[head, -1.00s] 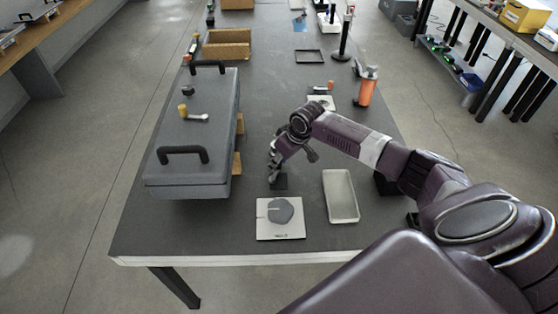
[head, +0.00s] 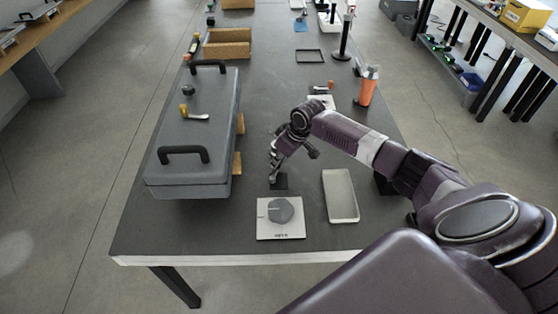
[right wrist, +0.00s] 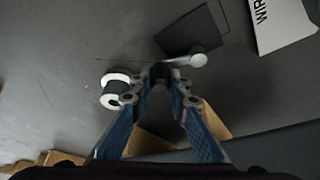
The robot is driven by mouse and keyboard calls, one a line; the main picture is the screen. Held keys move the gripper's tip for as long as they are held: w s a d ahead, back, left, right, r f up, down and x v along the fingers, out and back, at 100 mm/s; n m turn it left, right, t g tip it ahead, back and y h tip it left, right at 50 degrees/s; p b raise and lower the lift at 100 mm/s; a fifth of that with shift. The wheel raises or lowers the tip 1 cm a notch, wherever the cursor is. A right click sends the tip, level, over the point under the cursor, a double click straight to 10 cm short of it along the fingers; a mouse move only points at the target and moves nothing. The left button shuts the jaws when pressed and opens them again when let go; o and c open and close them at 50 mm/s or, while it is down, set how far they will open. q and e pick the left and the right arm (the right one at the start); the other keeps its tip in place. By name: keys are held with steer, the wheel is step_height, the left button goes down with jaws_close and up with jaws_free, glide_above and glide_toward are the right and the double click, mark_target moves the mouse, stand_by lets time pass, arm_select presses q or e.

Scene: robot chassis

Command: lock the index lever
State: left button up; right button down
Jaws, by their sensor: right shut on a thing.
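My right gripper (head: 273,178) is low over the table, beside a small black square plate (head: 281,182) to the right of the grey case. In the right wrist view its blue-padded fingers (right wrist: 161,82) come together on a small dark part. A silver lever arm with a round end (right wrist: 198,60), which I take for the index lever, sticks out from the fingertips, over the edge of the black plate (right wrist: 188,38). The gripped part is mostly hidden by the fingers. My left gripper is not in view.
The grey case (head: 195,145) with black handles stands left of the gripper. A white plate with a grey knob (head: 281,211) lies in front, and a shallow tray (head: 340,195) lies to the right. A white ring-like part (right wrist: 115,85) is beside the fingers.

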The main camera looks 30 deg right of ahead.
stand_by(0.4)
steer(key=c, duration=1.8)
jaws_free()
steer(key=shift+w, duration=0.1)
steer(key=v, duration=1.2)
steer(key=shift+d, duration=0.1)
